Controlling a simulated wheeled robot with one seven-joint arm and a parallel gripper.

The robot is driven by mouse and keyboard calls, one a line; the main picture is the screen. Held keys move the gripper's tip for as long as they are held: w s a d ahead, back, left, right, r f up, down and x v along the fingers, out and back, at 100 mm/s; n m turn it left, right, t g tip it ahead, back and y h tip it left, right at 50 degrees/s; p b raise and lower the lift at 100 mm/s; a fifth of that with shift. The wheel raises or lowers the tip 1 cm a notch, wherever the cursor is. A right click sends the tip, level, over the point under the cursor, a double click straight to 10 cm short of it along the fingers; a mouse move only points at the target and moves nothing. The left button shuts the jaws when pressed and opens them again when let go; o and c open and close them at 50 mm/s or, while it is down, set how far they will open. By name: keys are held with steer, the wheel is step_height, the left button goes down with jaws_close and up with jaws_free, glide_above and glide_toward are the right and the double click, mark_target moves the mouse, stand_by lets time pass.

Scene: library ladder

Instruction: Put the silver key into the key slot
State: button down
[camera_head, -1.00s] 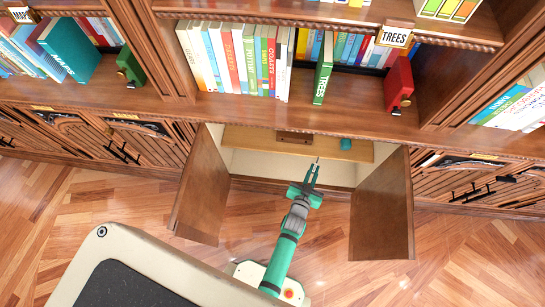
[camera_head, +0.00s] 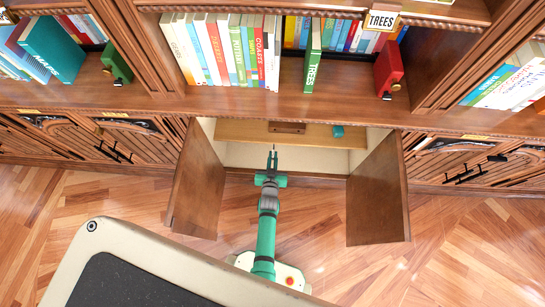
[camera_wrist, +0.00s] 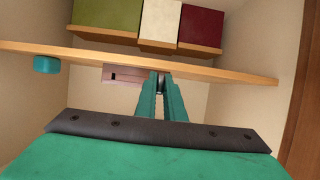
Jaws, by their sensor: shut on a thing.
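My gripper (camera_head: 272,163) is at the mouth of the open cabinet, below its inner shelf. It is shut in the wrist view (camera_wrist: 161,82) on a small grey thing, which I take to be the silver key (camera_wrist: 161,75); the fingers hide most of it. Key and block look apart in the head view.
The cabinet's left door (camera_head: 198,185) and right door (camera_head: 376,190) stand open on either side of my arm. A small teal thing (camera_head: 337,131) is at the shelf (camera_head: 240,130), right of the block. Books (camera_head: 225,50) stand on the bookcase above.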

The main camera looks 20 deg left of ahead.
mark_target(273, 142)
steer(key=shift+w+a, duration=0.25)
steer(key=shift+w, duration=0.7)
steer(key=shift+w+a, duration=0.3)
steer(key=shift+w, duration=0.6)
steer(key=shift+w+a, duration=0.25)
steer(key=shift+w, duration=0.7)
steer(key=shift+a, duration=0.1)
steer(key=shift+w+a, duration=0.15)
steer(key=shift+w, duration=0.1)
steer(key=shift+w, duration=0.35)
steer(key=shift+s, duration=0.35)
steer(key=shift+w, duration=0.15)
stand_by(0.8)
steer(key=shift+d, duration=0.2)
stand_by(0.7)
